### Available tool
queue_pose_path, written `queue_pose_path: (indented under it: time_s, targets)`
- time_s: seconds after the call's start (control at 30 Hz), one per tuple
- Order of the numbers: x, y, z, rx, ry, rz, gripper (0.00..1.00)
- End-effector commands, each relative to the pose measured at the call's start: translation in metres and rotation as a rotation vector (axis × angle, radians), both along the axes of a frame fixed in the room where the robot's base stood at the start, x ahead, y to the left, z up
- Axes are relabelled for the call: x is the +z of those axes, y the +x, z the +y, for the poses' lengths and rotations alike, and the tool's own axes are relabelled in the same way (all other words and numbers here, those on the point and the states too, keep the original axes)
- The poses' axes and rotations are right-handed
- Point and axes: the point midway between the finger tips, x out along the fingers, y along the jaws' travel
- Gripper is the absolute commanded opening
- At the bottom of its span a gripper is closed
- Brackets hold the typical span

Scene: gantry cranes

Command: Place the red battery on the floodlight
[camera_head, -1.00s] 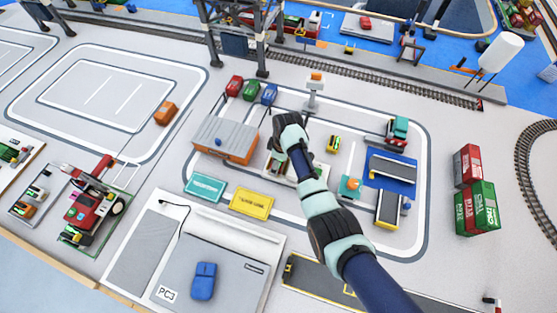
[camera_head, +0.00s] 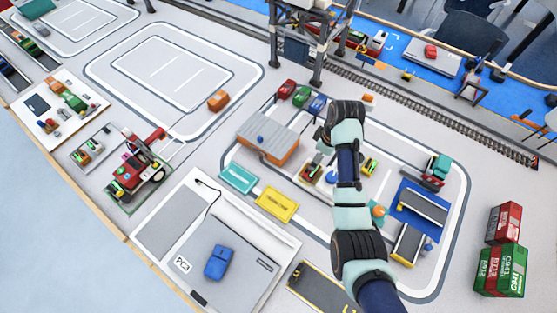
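I cannot make out the red battery for certain. Small red and green pieces (camera_head: 311,172) sit on a light stand just left of my arm, too small to tell apart. No floodlight can be clearly told; a small yellow-and-dark object (camera_head: 369,166) stands right of my arm, and an orange-topped piece (camera_head: 369,98) shows behind the wrist. My arm reaches up from the bottom over the marked middle area. Its wrist is over that area, and the gripper itself is hidden behind it, so its fingers and anything in them do not show.
Blue ramps (camera_head: 423,211) and a teal truck (camera_head: 436,171) are right. Stacked containers (camera_head: 502,270) stand far right. A red vehicle (camera_head: 136,176) is at left.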

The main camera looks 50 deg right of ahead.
Motion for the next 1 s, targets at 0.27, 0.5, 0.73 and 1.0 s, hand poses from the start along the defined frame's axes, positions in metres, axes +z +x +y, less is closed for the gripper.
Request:
queue_pose_path:
  time_s: [0.27, 0.5, 0.73, 1.0]
  targets:
    - [0.0, 0.003, 0.003, 0.001, -0.005, -0.003, 0.97]
    - [0.043, 0.106, 0.136, 0.001, -0.183, -0.271, 0.97]
    - [0.151, 0.121, 0.348, -0.022, -0.12, -0.783, 0.97]
    - [0.208, 0.085, 0.422, -0.039, 0.024, -0.99, 0.97]
